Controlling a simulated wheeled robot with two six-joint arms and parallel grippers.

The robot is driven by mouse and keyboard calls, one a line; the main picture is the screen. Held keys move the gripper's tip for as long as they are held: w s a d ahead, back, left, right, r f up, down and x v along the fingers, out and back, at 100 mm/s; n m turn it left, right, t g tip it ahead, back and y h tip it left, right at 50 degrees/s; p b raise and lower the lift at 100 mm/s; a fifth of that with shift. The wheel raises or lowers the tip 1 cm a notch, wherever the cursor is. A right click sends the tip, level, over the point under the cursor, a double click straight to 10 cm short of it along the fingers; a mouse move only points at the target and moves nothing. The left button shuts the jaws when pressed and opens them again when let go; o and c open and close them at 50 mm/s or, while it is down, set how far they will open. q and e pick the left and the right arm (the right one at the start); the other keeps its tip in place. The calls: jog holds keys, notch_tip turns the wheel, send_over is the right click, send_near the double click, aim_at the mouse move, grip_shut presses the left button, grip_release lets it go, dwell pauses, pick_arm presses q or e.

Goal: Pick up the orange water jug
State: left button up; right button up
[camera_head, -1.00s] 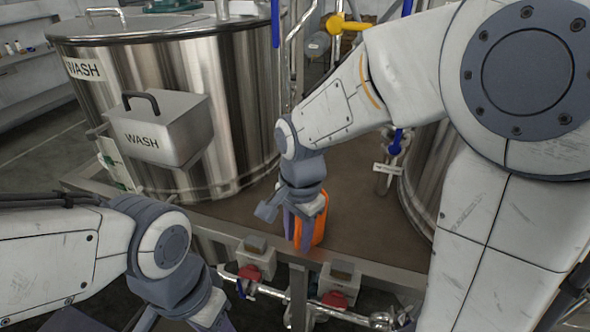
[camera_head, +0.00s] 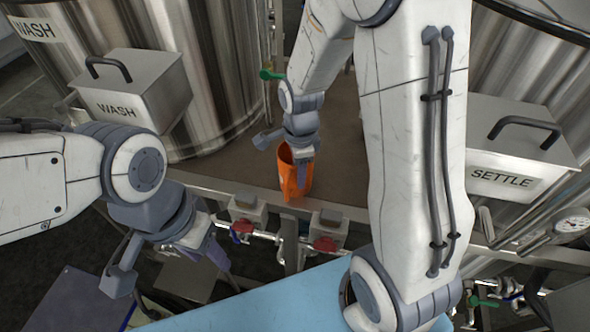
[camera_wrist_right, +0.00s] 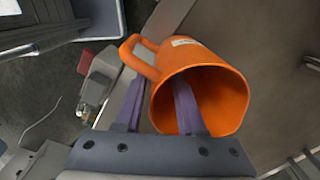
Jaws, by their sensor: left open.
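The orange jug (camera_head: 283,168) is at the front edge of the brown platform, below my right wrist, with its open mouth facing up. In the right wrist view the jug (camera_wrist_right: 228,87) shows its mouth, a pale label and its handle on the left. My right gripper (camera_head: 302,180) is at the jug. One finger is outside the wall beside the handle and the other reaches into the mouth, so the wall lies between them. Whether they press on it is unclear. My left gripper (camera_head: 217,257) is open and empty, low at the left, apart from the jug.
Steel tanks stand behind, with a WASH box (camera_head: 135,92) at left and a SETTLE box (camera_head: 518,150) at right. Valves with red knobs (camera_head: 325,243) line the pipe below the platform rail. A light blue surface (camera_head: 270,303) lies in front.

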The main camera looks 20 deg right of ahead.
jog(key=shift+s+f, duration=0.1)
jog(key=shift+f, duration=1.35)
grip_shut()
dwell(0.3)
